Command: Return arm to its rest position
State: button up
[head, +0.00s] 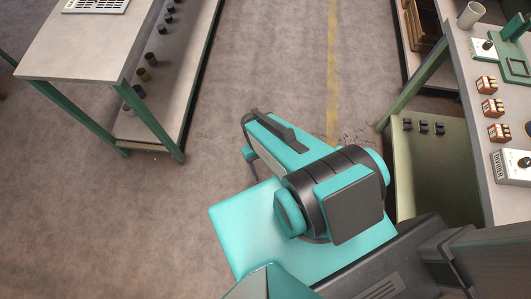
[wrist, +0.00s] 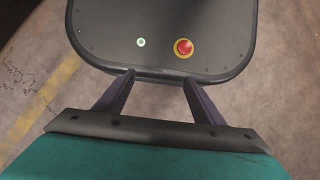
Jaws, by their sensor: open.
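My arm is folded in close over my base in the head view, its teal and dark links low in the middle of the picture. My gripper (wrist: 158,82) shows in the wrist view with its two dark fingers spread apart and nothing between them. The fingers point toward the dark rounded edge of my own base, which carries a red button and a small green light. In the head view the fingers are mostly hidden by the arm.
A workbench (head: 85,55) with green legs stands at the left, with several small dark cylinders on its lower shelf (head: 180,90).

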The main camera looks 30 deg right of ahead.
jog(key=shift+r+p, duration=0.5)
jog(key=shift+r, duration=0.05)
jog(key=shift+c, duration=0.3)
jog(key=c, duration=0.7)
jog(key=shift+d, duration=0.1)
